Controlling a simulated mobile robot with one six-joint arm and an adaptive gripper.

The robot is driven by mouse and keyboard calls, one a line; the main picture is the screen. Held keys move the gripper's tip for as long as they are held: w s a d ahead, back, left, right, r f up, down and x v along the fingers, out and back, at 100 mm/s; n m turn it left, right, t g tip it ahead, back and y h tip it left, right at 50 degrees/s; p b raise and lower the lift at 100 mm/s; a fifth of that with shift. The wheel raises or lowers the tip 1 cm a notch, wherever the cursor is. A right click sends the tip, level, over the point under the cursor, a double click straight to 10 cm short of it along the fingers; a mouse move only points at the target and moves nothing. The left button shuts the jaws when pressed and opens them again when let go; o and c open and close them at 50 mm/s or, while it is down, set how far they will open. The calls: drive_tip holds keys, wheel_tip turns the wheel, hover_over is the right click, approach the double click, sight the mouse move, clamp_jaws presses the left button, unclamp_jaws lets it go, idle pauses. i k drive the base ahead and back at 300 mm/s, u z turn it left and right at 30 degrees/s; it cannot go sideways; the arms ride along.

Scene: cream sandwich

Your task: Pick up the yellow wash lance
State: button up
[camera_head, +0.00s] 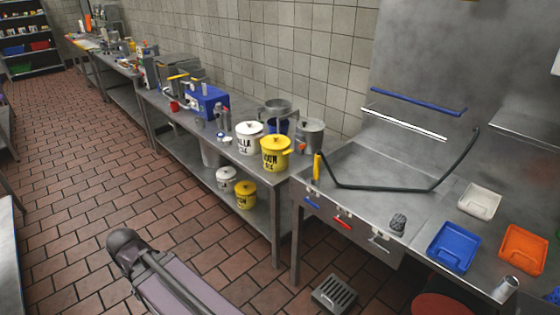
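Part of my own arm shows at the bottom left, well apart from the lance, over the floor. I cannot make out any gripper fingers in this view.
A yellow lidded pot (276,153) and a grey metal pot (310,134) stand just left of the lance. A blue tray (454,247), an orange tray (522,248) and a white tray (479,201) lie right of the basin. The tiled floor (150,190) is largely clear, with a drain grate (334,294) below the sink.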

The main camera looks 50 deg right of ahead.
sight(317, 159)
drive_tip(key=z, duration=5.6)
drive_tip(key=i, duration=0.1)
drive_tip(key=u, duration=3.55)
drive_tip(key=k, duration=0.55)
drive_tip(key=u, duration=0.2)
drive_tip(key=i, duration=0.6)
drive_tip(key=z, duration=0.1)
